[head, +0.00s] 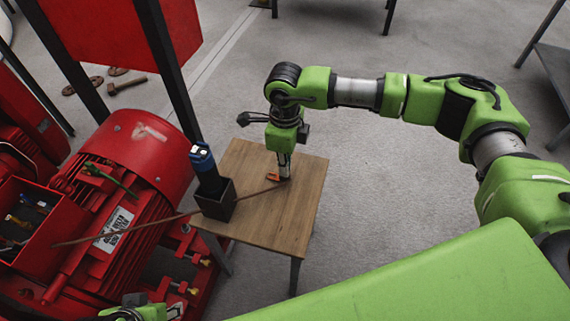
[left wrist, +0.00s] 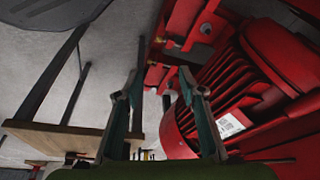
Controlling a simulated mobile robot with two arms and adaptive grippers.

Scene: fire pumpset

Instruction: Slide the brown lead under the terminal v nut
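The long thin brown lead (head: 160,219) runs straight from the table across the motor to the red terminal box's near edge. It also shows as a brown bar low in the left wrist view (left wrist: 268,161). The open terminal box (head: 38,262) holds coloured leads and fittings; the v nut is too small to make out. My right gripper (head: 283,178) points down at the lead's right end, above the table, beside a small orange piece (head: 272,177). Its fingers look close together; its grip is unclear. My left gripper (left wrist: 163,95) is open and empty; its wrist shows at the head view's bottom.
A small wooden table (head: 265,225) stands right of the red motor (head: 140,150). On it is a black holder (head: 216,203) with a blue-topped tool (head: 203,160). A green-handled tool (head: 105,176) lies on the motor. Grey floor (head: 375,195) is free right of the table.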

